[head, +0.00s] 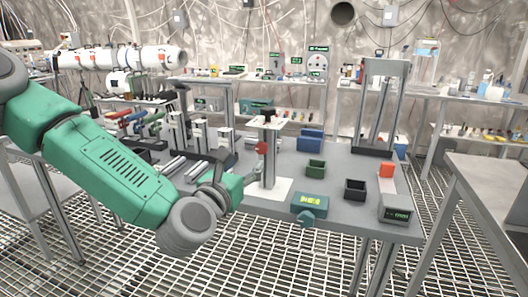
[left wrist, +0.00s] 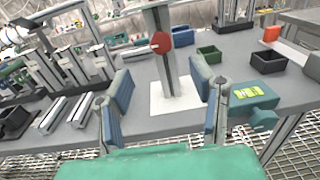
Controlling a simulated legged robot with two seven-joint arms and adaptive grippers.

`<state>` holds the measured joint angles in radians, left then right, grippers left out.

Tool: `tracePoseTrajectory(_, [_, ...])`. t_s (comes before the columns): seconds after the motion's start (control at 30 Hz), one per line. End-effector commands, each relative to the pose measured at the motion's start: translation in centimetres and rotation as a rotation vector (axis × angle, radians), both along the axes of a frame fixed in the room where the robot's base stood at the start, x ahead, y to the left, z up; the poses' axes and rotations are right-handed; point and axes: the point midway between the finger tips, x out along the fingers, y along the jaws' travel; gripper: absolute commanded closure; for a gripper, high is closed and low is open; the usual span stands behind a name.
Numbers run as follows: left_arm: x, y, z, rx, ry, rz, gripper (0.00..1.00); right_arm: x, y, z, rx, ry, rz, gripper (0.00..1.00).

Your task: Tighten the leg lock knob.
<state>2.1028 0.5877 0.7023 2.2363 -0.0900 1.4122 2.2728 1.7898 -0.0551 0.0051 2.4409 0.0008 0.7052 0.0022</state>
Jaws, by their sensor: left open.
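A red knob (head: 263,147) sits on the upper part of an upright grey post (head: 269,165), which stands on a white base plate (head: 284,190) near the front edge of the table. In the left wrist view the red knob (left wrist: 180,40) shows beyond and above the fingers, with a thin pin on its left. My left gripper (head: 243,183) is in front of the post, lower than the knob. Its two fingers (left wrist: 161,84) are spread wide, with nothing between them and apart from the knob. My right gripper is in neither view.
A teal box with a lit display (head: 310,203) and a knob stands right of the base plate. Green (head: 315,170), black (head: 355,190) and blue (head: 311,140) bins stand behind and to the right. Several metal stands and rails crowd the table's left side.

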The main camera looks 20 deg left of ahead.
Motion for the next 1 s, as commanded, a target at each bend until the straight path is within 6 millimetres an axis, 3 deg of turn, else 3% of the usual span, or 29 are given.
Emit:
tracePoseTrajectory(0.3, [6.8,-0.3,-0.1,0.003,-0.001,0.000,0.50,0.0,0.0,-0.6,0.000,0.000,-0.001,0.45])
tracePoseTrajectory(0.5, [9.6,-0.6,-0.2,0.003,0.001,0.000,0.50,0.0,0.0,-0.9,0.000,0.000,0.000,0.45])
tracePoseTrajectory(0.93, [10.8,-0.8,-0.1,0.002,0.002,-0.001,0.50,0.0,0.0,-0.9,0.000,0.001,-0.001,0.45])
tracePoseTrajectory(0.97, [10.8,-0.7,-0.1,0.002,0.002,-0.001,0.53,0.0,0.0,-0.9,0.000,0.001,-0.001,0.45])
tracePoseTrajectory(1.0, [10.8,-0.7,-0.1,0.002,0.003,-0.001,0.67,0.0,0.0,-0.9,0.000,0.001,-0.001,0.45])
